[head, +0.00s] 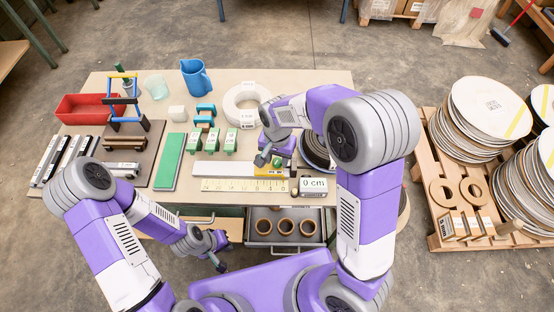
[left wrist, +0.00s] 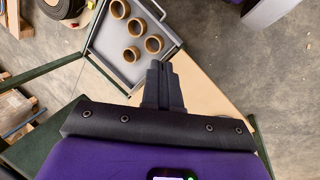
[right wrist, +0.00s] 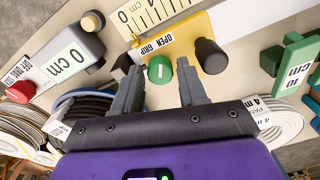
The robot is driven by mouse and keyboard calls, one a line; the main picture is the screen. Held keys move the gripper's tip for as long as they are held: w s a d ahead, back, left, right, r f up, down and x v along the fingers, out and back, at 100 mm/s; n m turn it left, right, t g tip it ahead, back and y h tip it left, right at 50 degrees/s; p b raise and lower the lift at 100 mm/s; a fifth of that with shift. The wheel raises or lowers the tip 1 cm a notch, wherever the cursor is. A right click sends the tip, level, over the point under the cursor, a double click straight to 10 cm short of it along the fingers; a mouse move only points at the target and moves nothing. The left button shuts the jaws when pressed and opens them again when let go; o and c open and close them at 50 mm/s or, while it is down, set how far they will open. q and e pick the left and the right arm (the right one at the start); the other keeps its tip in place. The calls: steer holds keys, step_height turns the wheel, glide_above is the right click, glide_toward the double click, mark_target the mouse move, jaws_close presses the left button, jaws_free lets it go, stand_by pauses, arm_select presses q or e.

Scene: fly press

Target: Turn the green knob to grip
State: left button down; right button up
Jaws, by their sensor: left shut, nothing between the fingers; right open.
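The green knob (right wrist: 160,69) sits on a yellow block (right wrist: 212,28) beside a label reading OPEN and GRIP. My right gripper (right wrist: 161,66) is open, with one finger on each side of the knob; I cannot tell whether either finger touches it. The yellow block (head: 270,171) also shows in the head view, at the end of a ruler, with my right gripper (head: 262,159) over it. A black knob (right wrist: 210,57) stands on the same block. My left gripper (left wrist: 161,66) is shut and empty, low in front of the table in the head view (head: 221,266).
A grey unit (right wrist: 68,55) reading 0 cm, with a red knob (right wrist: 21,91), stands beside the block. A ruler (head: 230,185) runs left from it. Green pieces (head: 230,140) stand behind. An open drawer (head: 262,239) with brown rings is below the table front.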

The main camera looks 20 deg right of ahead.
steer(key=shift+s+f, duration=0.1)
steer(key=shift+f, duration=0.15)
steer(key=c, duration=0.8)
steer(key=shift+o, duration=0.2)
steer(key=shift+r+n+p, duration=0.1)
steer(key=shift+n+p, duration=0.35)
steer(key=shift+n, duration=0.65)
steer(key=n+p, duration=0.1)
steer(key=n, duration=0.2)
steer(key=shift+n, duration=0.3)
steer(key=n+p, duration=0.1)
steer(key=n, duration=0.4)
steer(key=shift+d+n, duration=0.1)
steer(key=shift+n, duration=0.6)
